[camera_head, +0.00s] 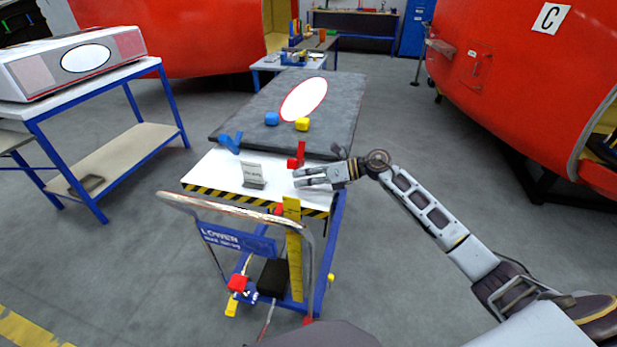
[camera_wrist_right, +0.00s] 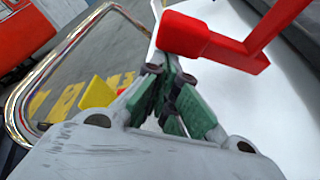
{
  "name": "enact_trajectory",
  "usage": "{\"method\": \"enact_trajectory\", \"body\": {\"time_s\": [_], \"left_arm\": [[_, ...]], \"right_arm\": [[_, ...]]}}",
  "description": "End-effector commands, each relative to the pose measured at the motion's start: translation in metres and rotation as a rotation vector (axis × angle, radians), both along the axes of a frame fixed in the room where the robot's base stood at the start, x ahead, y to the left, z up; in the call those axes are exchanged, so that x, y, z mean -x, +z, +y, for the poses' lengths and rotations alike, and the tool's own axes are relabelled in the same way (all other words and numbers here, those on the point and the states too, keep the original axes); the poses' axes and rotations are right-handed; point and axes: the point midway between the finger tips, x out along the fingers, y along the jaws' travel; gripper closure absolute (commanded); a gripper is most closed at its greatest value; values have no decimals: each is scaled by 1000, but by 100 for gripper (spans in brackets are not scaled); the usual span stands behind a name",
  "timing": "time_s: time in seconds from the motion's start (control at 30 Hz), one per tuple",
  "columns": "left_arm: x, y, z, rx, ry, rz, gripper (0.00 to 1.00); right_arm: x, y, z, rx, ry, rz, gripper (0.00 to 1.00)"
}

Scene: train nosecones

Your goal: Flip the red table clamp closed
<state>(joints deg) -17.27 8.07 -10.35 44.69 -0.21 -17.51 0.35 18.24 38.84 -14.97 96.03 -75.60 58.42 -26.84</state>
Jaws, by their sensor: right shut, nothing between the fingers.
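The red table clamp (camera_head: 299,156) stands at the near right edge of the dark grey table top, with one red part sticking upward. In the right wrist view the red clamp (camera_wrist_right: 228,50) is large, just beyond the fingertips, with a bar rising to the upper right and a blocky end at left. My right gripper (camera_head: 297,178) is in front of the clamp, over the white shelf, pointing left. Its green-padded fingers (camera_wrist_right: 168,88) are together with nothing between them. I cannot tell whether they touch the clamp. My left gripper is out of view.
A blue clamp (camera_head: 231,143) sits at the table's near left edge. A small grey sign (camera_head: 253,175) stands on the white shelf (camera_head: 215,172), left of my gripper. A metal trolley handle (camera_head: 177,197) curves in front.

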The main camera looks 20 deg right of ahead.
Motion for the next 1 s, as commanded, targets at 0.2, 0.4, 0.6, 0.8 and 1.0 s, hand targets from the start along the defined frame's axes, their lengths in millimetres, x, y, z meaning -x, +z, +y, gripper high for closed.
{"method": "enact_trajectory", "body": {"time_s": [0.2, 0.4, 0.6, 0.8, 1.0], "left_arm": [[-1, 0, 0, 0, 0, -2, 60], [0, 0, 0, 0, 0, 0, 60], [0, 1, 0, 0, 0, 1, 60], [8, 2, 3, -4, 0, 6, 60], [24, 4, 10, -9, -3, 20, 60]], "right_arm": [[-1, -1, 2, 0, 0, 0, 100], [-1, -1, 2, 0, 0, 1, 100], [-1, 2, 1, -10, 0, 15, 100], [-3, 10, 0, -46, 0, 66, 100], [-8, 23, -4, -113, 0, 168, 100]]}}
